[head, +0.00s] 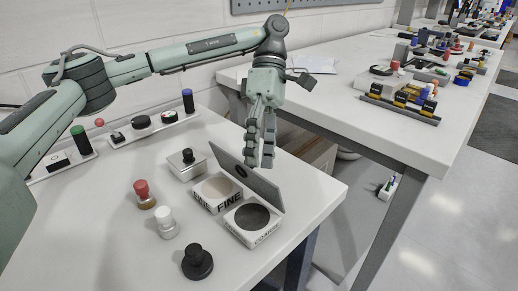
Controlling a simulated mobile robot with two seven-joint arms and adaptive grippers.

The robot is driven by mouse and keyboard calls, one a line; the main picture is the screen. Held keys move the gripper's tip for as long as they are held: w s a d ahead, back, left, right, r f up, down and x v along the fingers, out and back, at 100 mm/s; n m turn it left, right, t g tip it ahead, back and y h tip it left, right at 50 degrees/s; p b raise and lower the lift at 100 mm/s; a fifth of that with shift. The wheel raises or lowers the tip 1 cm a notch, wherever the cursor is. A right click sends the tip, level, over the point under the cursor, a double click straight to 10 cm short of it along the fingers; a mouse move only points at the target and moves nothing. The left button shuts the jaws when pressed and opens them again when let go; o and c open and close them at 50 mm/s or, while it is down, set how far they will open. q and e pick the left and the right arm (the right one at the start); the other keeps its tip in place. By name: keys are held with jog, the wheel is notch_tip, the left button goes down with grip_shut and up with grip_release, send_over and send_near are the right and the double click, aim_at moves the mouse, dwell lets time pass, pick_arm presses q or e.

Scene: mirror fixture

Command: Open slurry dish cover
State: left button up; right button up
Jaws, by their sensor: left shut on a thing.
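The slurry dishes are two white boxes with round wells on the near table. One, marked FINE (217,193), has a pale well. The other (250,222), nearer the right edge, has a dark well. A grey cover (246,178) stands raised and tilted along their far side, so both wells show. My left gripper (259,163) points down at the cover's upper edge, with its fingers closed on the cover. My right gripper is not in view.
A red-capped bottle (144,194), a white-capped bottle (165,222) and a black knobbed weight (197,262) stand left and in front of the dishes. A metal block with a black knob (187,163) stands behind them. A second table (345,110) lies beyond a gap.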

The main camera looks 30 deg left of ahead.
pick_arm(q)
jog(key=shift+w+a+f, duration=0.1)
jog(key=shift+w+f, duration=0.05)
jog(key=shift+c, duration=0.7)
jog(key=v, duration=1.2)
jog(key=shift+r, duration=0.4)
